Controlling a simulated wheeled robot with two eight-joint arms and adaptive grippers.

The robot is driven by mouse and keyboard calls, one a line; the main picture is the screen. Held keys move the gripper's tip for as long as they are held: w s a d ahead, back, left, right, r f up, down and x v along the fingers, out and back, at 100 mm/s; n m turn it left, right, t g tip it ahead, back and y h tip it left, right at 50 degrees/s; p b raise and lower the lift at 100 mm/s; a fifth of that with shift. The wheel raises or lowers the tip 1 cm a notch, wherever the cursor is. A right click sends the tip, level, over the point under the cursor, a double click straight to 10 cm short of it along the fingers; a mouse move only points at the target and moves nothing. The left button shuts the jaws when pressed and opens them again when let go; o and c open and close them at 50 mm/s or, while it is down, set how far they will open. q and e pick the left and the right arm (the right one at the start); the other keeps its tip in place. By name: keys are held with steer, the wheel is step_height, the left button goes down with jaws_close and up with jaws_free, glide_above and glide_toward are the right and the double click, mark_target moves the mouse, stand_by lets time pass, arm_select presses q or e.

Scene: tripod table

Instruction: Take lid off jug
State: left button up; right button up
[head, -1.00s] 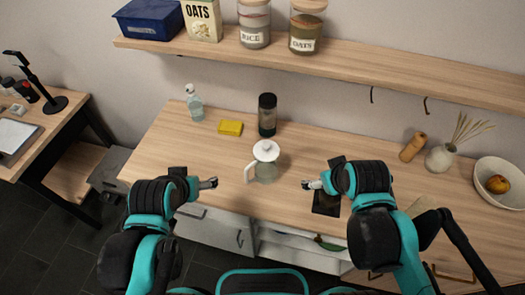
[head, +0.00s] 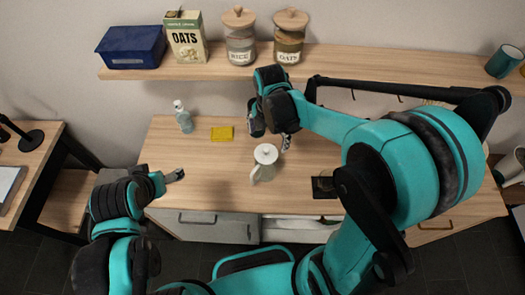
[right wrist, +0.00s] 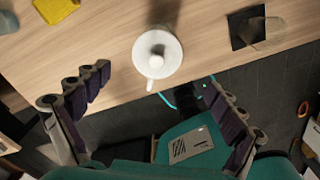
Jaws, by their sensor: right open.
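The jug (head: 262,173) stands upright on the wooden counter, its white lid (head: 265,153) with a small round knob on top. In the right wrist view the lid (right wrist: 172,57) is seen from above, with the jug handle pointing down in the picture. My right gripper (head: 286,142) is raised above and just behind the jug in the head view. In the right wrist view its fingers (right wrist: 157,80) are spread wide and empty, with the lid beyond them and apart from them. My left gripper (head: 174,175) hovers left of the jug, its opening too small to judge.
A yellow sponge (head: 222,133) and a soap bottle (head: 183,118) stand behind left. A dark square mat (head: 324,187) lies to the right. The wall shelf (head: 200,70) with jars hangs close behind my right arm. Counter left of the jug is clear.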

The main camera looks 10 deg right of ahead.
mark_target(266, 150)
steer(key=f, duration=0.3)
steer(key=f+b, duration=0.1)
steer(key=f, duration=0.3)
steer(key=shift+w+a, duration=0.15)
steer(key=shift+a, duration=0.05)
steer(key=c, duration=1.3)
